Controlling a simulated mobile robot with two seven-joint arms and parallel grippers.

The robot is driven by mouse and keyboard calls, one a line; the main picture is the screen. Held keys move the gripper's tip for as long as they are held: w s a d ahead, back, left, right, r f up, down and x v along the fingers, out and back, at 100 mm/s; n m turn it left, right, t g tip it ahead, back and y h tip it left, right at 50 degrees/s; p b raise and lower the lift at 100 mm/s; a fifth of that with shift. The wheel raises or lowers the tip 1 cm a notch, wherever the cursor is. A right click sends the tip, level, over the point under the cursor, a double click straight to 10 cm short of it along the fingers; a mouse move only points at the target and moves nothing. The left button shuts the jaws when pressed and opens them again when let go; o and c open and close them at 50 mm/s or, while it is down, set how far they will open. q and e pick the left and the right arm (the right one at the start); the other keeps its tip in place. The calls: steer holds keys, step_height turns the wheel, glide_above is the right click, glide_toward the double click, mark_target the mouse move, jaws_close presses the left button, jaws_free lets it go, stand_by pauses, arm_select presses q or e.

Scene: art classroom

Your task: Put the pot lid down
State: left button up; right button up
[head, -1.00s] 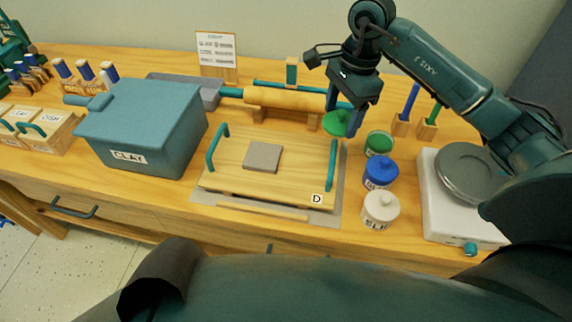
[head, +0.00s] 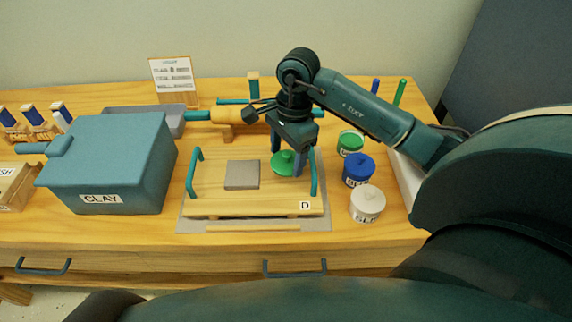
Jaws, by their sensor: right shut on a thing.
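The green pot lid (head: 283,167) is at the right part of the wooden board (head: 222,205), right of the grey clay slab (head: 242,174). My right gripper (head: 292,161) comes from above and is shut on the lid. I cannot tell whether the lid touches the board or hangs just above it. The green pot (head: 350,145) stands open to the right of the board, its green content showing. My left gripper is not in view.
A blue lidded pot (head: 358,170) and a white lidded pot (head: 367,204) stand right of the board. The board has teal handles at both sides. A clay box (head: 110,165) stands left. A rolling pin (head: 235,115) lies behind the board.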

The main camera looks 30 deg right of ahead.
mark_target(287, 161)
step_height(287, 161, down, 4)
steer(key=shift+r, duration=0.1)
steer(key=shift+f, duration=0.25)
steer(key=o, duration=1)
steer(key=shift+c, duration=0.2)
steer(key=shift+r, duration=0.1)
